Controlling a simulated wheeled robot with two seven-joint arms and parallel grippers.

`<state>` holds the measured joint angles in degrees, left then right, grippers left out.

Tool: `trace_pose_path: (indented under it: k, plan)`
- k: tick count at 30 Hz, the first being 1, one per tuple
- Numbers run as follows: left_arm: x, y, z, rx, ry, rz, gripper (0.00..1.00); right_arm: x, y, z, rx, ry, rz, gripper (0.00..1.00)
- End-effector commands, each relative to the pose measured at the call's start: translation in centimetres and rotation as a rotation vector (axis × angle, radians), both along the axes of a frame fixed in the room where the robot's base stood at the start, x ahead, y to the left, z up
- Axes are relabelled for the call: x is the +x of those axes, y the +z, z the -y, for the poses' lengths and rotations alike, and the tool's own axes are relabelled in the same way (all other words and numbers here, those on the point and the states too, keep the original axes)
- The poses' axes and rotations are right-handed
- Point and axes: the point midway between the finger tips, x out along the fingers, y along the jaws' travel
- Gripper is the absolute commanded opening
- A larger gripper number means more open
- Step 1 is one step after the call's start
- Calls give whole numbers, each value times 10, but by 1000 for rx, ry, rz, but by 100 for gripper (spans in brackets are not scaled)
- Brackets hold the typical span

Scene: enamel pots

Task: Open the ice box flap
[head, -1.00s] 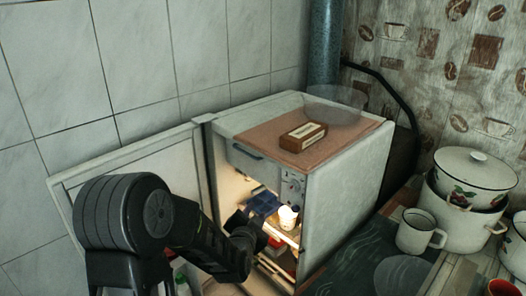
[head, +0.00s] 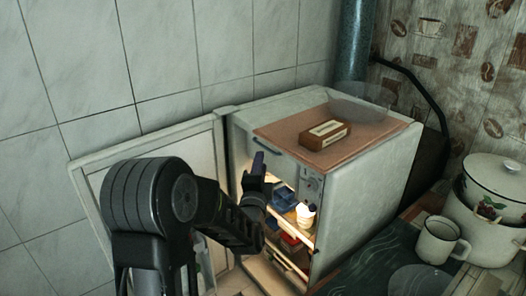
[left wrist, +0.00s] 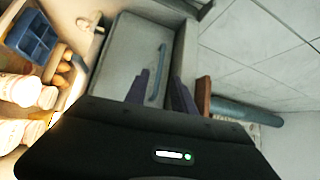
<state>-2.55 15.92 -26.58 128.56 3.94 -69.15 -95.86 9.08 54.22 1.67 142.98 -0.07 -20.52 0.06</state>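The ice box flap (head: 286,168) is a pale panel at the top inside the open fridge (head: 362,190). It looks shut. In the left wrist view the flap (left wrist: 130,52) fills the middle and carries a blue-grey bar handle (left wrist: 158,72). My left gripper (head: 259,165) is in front of the flap in the head view and hides part of it. In the left wrist view its two purple fingers (left wrist: 159,80) are apart, one on each side of the handle's near end. I cannot tell whether they touch it. My right gripper is not in view.
The fridge door (head: 150,150) stands open on the left. A brown box (head: 325,134) lies on the fridge top. Below the flap are a blue tray (left wrist: 32,36) and white jars (left wrist: 18,90). Enamel pots (head: 490,205) and a mug (head: 437,240) stand at the right.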

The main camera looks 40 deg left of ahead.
Motion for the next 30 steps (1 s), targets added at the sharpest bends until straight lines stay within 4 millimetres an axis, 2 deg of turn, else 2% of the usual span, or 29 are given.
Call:
trace_pose_path:
  k: [12, 23, 30]
  plan:
    - [51, 8, -28, 0, 0, -1, 31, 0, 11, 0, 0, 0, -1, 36]
    - [56, 8, -31, -1, 0, 0, 31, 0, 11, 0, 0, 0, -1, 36]
    - [56, 8, -31, -1, 0, 0, 11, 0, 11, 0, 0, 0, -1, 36]
